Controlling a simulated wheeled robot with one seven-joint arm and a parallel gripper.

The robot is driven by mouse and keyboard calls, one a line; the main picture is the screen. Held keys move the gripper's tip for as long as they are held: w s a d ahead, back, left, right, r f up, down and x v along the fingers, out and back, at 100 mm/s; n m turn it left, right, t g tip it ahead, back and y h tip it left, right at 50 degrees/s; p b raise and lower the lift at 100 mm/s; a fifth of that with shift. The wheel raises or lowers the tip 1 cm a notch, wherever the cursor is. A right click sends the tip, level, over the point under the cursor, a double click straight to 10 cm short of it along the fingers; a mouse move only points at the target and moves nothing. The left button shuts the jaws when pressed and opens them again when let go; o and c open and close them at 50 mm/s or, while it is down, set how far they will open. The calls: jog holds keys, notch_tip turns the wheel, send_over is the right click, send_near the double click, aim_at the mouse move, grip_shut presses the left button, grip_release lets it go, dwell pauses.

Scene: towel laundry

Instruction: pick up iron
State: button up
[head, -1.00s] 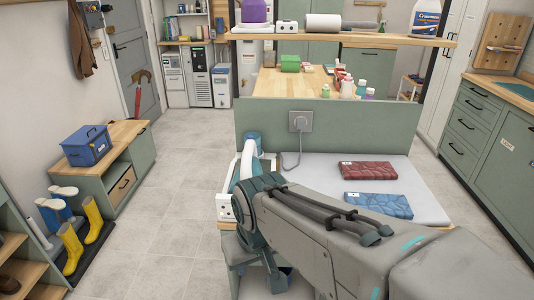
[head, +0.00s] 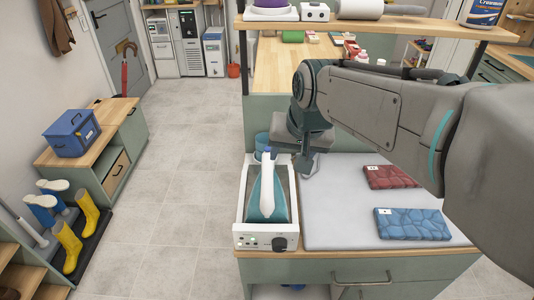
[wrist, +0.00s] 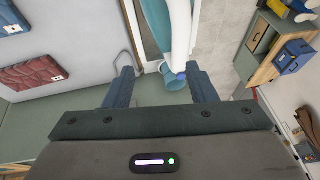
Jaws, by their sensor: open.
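The iron (head: 266,200), teal with a white handle, sits in a white-rimmed tray (head: 240,205) at the left end of the worktop. My gripper (head: 306,165) is above the worktop, just right of and behind the iron in the head view. In the wrist view, my gripper (wrist: 162,75) has its two blue fingers spread apart with nothing held between them. The iron (wrist: 180,28) shows at the top of that view, beyond the fingers and apart from them. Its far part is cut off by the frame edge.
A red folded towel (head: 390,177) and a blue folded towel (head: 411,224) lie on the grey pad (head: 335,225). A raised shelf (head: 400,24) spans behind the worktop.

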aim_at(268, 162)
jog(key=shift+w+a+f+p, duration=0.35)
jog(key=shift+w+a+f, duration=0.65)
jog(key=shift+f, duration=0.7)
jog(key=shift+w+a+f+p, duration=0.4)
jog(key=shift+w+a+f, duration=0.15)
jog(key=shift+w+f, duration=0.95)
jog(key=shift+w+a+f+p, duration=0.35)
jog(key=shift+w+a+f, duration=0.55)
jog(key=shift+f, duration=1)
jog(key=shift+d, duration=0.1)
grip_shut()
jog(key=shift+w+r, duration=0.1)
jog(key=shift+r, duration=0.1)
